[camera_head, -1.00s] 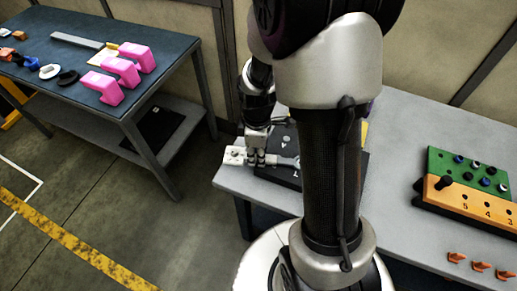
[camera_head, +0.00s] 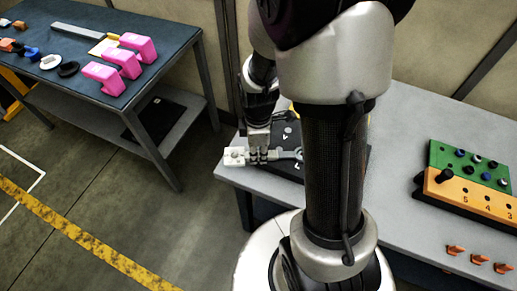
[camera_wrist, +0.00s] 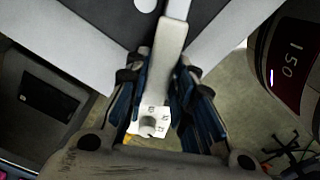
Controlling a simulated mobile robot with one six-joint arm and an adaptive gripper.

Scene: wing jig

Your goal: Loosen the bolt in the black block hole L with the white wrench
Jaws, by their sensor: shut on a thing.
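My gripper (camera_head: 258,155) is shut on the white wrench, which lies roughly level at the left end of the right-hand table. The wrench's white square end (camera_head: 235,157) sticks out left of the fingers, and its grey shaft (camera_head: 287,155) reaches right over the black block (camera_head: 290,168). White marks show on the black block. My arm hides the block's right part. I cannot make out the bolt or hole L.
A green and orange block (camera_head: 468,180) with pegs stands on the right of the table (camera_head: 400,130). Several orange clips (camera_head: 478,260) lie at its front. A separate blue-topped table (camera_head: 85,50) at the left holds pink blocks (camera_head: 138,46) and small parts.

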